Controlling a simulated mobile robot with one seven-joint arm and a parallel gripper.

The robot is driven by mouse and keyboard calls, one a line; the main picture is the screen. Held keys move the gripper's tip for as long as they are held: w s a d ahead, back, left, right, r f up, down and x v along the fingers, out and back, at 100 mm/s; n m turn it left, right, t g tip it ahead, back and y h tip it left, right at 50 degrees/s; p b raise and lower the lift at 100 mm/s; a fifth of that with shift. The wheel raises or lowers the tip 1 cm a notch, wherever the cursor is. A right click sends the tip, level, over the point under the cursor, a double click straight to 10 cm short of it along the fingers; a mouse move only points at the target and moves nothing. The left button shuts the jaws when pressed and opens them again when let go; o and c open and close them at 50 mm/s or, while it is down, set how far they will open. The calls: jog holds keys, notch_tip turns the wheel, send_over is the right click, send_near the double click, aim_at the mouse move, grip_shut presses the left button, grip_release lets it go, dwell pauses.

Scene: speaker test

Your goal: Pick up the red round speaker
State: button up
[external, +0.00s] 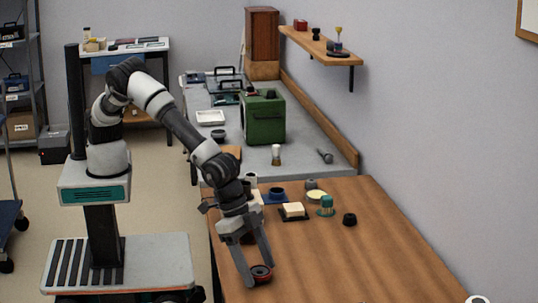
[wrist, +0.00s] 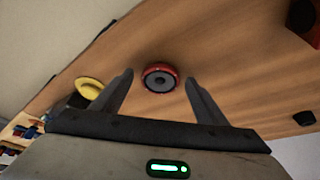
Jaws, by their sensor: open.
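The red round speaker (external: 261,273) lies on the wooden table near its left edge, with a dark round face and a red rim. In the wrist view the speaker (wrist: 160,78) shows ahead of the fingertips, roughly centred between them. My gripper (external: 256,270) is open, and its two fingers come down at the speaker in the external view. In the wrist view my gripper (wrist: 160,78) has its fingers apart on the left and right, with nothing held. I cannot tell whether a finger touches the speaker.
A black round item (external: 349,219), a teal item (external: 326,206) and a cream block on a dark base (external: 293,210) stand farther back. A green box (external: 263,117) stands on the grey bench behind. The wooden table (external: 350,265) is clear to the right of the speaker.

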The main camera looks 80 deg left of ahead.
jog(key=shift+r, duration=0.1)
jog(key=c, duration=1.2)
